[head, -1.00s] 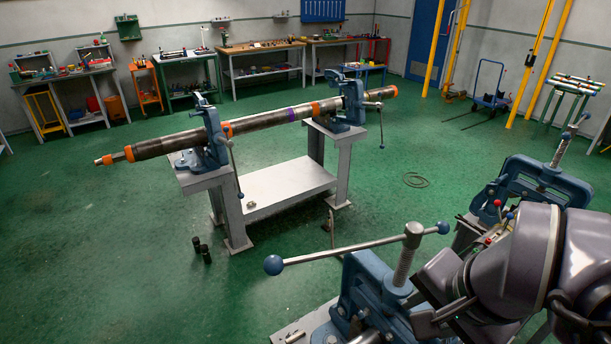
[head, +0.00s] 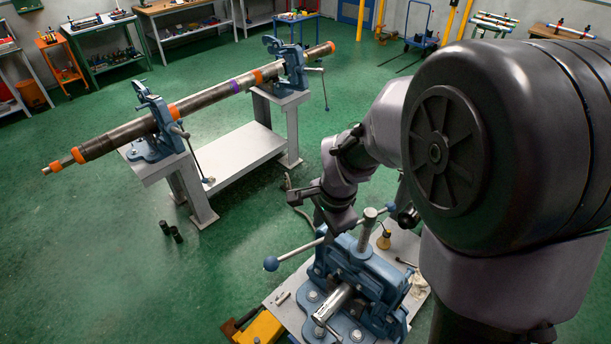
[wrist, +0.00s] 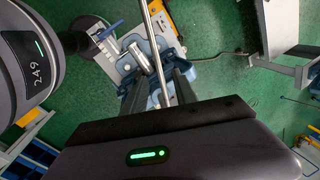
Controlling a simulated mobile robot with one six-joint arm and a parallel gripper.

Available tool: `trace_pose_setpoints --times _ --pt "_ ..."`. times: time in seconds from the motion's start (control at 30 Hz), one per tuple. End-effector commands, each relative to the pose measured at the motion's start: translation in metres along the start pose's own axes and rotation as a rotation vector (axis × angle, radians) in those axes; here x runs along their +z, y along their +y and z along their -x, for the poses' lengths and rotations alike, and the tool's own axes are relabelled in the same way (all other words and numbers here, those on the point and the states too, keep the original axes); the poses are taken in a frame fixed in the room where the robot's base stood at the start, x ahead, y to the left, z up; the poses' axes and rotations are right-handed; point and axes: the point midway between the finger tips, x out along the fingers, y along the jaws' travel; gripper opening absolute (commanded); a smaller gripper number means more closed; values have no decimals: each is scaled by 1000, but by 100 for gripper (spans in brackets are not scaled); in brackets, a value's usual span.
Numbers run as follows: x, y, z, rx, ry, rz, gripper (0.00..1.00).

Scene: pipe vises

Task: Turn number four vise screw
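A blue pipe vise (head: 358,285) stands on a light bench at the front, a silver pipe in its jaws. Its upright screw (head: 369,222) carries a slanting silver handle bar (head: 298,250) with blue ball ends. I cannot read a number on it. My gripper (head: 335,226) points down at the bar, just left of the screw. In the wrist view, the bar (wrist: 155,42) runs between the two dark fingers of my gripper (wrist: 159,82), which stand apart. I cannot tell whether they touch it.
A long pipe (head: 205,98) with orange bands lies in two blue vises on a grey stand behind. A yellow-handled tool (head: 384,240) is on the front bench. Green floor (head: 110,270) is clear at left.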

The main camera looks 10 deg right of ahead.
Motion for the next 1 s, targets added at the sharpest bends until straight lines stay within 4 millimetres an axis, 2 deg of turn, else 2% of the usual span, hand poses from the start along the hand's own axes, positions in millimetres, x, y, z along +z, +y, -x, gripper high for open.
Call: trace_pose_setpoints --times 0.1,0.2,0.53,0.7,1.0 --pt "0 0 -24 2 -1 0 34" --pt "0 0 -36 2 0 0 34" --pt "0 0 -42 -1 1 0 34" --pt "0 0 -42 -1 1 0 1" --pt "0 0 -42 -1 1 0 0"
